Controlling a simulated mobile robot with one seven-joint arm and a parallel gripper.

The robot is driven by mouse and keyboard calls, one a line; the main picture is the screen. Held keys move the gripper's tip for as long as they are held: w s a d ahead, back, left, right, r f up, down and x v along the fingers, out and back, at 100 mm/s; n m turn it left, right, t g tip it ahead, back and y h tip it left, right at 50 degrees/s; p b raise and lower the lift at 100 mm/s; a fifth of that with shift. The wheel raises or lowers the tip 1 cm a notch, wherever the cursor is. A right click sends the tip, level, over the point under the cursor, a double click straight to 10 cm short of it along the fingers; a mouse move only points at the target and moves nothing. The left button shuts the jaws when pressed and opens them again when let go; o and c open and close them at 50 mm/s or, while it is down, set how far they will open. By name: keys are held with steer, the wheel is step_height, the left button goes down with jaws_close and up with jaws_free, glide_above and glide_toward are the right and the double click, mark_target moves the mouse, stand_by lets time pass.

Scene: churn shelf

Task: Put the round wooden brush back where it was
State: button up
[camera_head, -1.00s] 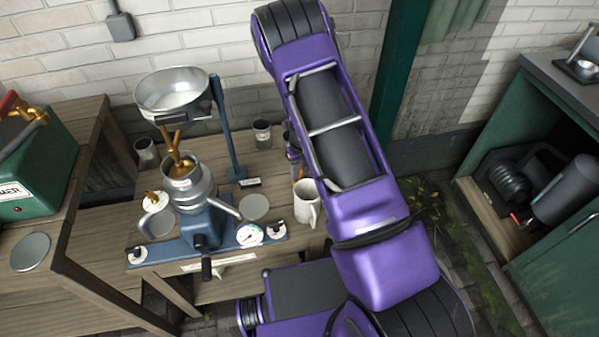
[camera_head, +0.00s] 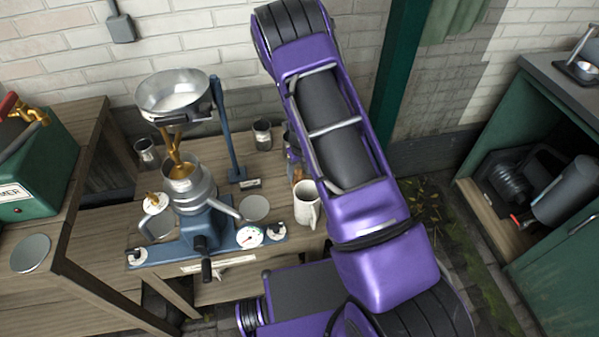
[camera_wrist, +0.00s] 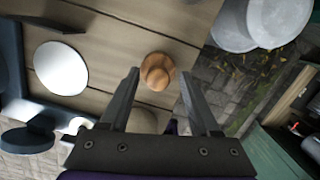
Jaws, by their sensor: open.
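The round wooden brush (camera_wrist: 157,72) stands on the plank table top in the wrist view, close to the table's edge. It is beyond my fingertips and between their lines, apart from both fingers. My gripper (camera_wrist: 162,88) is open, with nothing between its fingers. In the head view my arm covers much of the area around the gripper, and I cannot make out the brush clearly there.
A cream mug (camera_head: 307,205) stands near the table's right side, and a pale disc (camera_wrist: 60,67) lies left of the brush. The blue separator machine (camera_head: 205,228) fills the table's front left. Two grey cylindrical vessels (camera_wrist: 278,18) show beyond the table edge.

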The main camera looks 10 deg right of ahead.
step_height(320, 180, up, 11)
steer(key=s+p, duration=0.1)
steer(key=p, duration=0.1)
steer(key=shift+s+d+r, duration=0.2)
steer(key=shift+s, duration=0.05)
